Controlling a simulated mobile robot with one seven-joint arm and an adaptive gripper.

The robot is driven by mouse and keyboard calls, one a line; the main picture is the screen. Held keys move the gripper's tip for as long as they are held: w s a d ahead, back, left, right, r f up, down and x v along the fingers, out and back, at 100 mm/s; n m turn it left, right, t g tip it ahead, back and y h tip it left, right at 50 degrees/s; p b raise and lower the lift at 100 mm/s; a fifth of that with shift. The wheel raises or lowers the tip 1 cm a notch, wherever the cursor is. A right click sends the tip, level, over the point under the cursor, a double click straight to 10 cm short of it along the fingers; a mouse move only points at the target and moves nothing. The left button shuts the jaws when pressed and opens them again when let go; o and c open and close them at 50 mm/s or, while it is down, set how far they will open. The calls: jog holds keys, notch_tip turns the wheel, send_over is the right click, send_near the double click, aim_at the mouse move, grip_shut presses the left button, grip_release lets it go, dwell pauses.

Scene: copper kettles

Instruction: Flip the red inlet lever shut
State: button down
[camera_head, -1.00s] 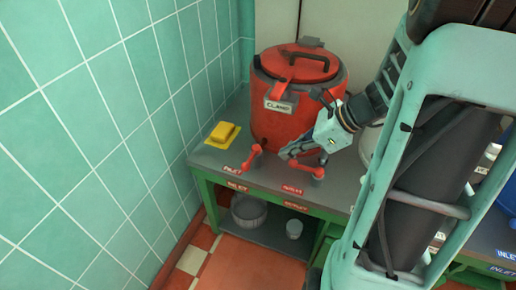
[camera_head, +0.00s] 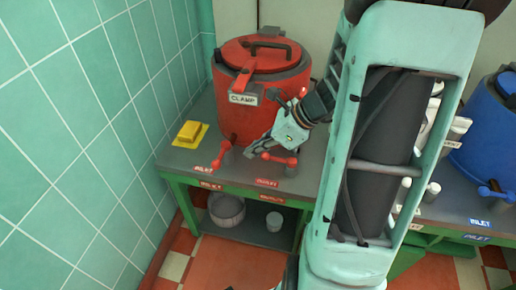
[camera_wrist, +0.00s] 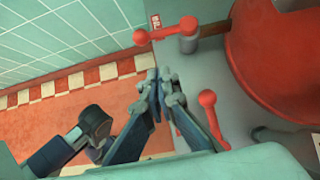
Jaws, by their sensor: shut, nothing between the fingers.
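The red inlet lever (camera_head: 221,154) is on the bench in front of the red kettle (camera_head: 226,87), at its left, by an INLET label (camera_head: 203,170). Its arm points toward the bench's front edge. It shows at the top of the wrist view (camera_wrist: 165,34), its arm running left from a grey post. A second red lever (camera_head: 280,158), by the OUTLET label (camera_head: 267,183), lies sideways; it also shows in the wrist view (camera_wrist: 210,115). My gripper (camera_head: 249,155) is shut and empty, low between the two levers. In the wrist view its fingertips (camera_wrist: 158,80) are apart from the inlet lever.
A yellow block (camera_head: 190,131) sits on the bench (camera_head: 185,157) near the tiled wall (camera_head: 75,130). A blue kettle (camera_head: 485,130) stands at the right. Pots (camera_head: 227,210) stand on the lower shelf. My arm hides the middle of the bench.

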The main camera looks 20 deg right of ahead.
aim_at(221, 154)
jog(key=b+x, duration=0.2)
jog(key=x, duration=0.3)
jog(key=shift+w+a+f, duration=0.15)
jog(key=shift+a+f, duration=0.1)
jog(key=shift+w+a, duration=0.65)
jog(key=shift+a, duration=0.2)
jog(key=shift+w+a+f+b, duration=0.1)
jog(key=shift+w+a+b, duration=0.25)
jog(key=shift+a, duration=0.1)
